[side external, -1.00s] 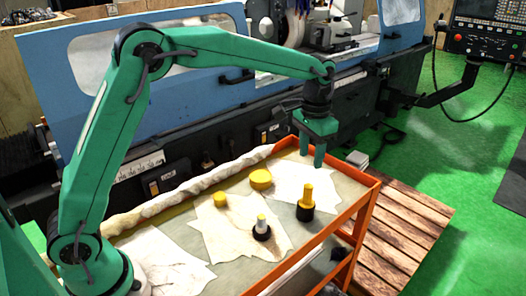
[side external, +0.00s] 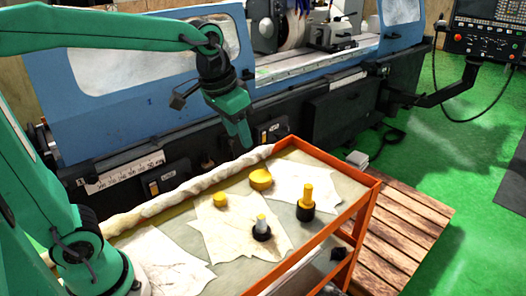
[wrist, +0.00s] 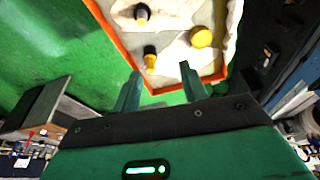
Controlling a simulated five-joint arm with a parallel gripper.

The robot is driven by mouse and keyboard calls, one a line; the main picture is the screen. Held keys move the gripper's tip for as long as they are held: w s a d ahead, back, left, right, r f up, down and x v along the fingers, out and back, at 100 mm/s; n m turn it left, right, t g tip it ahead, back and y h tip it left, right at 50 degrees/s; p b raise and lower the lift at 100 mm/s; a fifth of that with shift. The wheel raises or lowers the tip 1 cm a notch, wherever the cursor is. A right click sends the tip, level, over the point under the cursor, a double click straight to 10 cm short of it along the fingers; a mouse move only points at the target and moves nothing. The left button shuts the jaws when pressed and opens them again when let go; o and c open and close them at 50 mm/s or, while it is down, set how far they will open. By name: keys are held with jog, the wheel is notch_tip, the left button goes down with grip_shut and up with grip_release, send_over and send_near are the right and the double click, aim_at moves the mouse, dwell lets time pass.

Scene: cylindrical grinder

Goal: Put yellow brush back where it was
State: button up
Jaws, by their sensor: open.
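The yellow brush (side external: 306,203), a black round base with an upright yellow handle, stands at the right part of the orange-edged cart top (side external: 345,168). It also shows in the wrist view (wrist: 150,60), ahead of the fingers. My gripper (side external: 244,146) is over the far long edge of the cart, beside the machine, left of the brush and apart from it. In the wrist view its two fingers (wrist: 160,68) are spread with nothing between them.
A rolled cloth (side external: 190,188) lies along the far edge. The blue grinder (side external: 130,90) stands behind. A wooden pallet (side external: 400,235) lies at right.

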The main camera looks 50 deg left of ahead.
jog(key=s+a+f+n+t, duration=0.1)
jog(key=s+a+f+t, duration=0.1)
jog(key=s, duration=1)
jog(key=shift+s+a+f, duration=0.2)
jog(key=shift+a+f, duration=0.25)
jog(key=shift+f, duration=0.15)
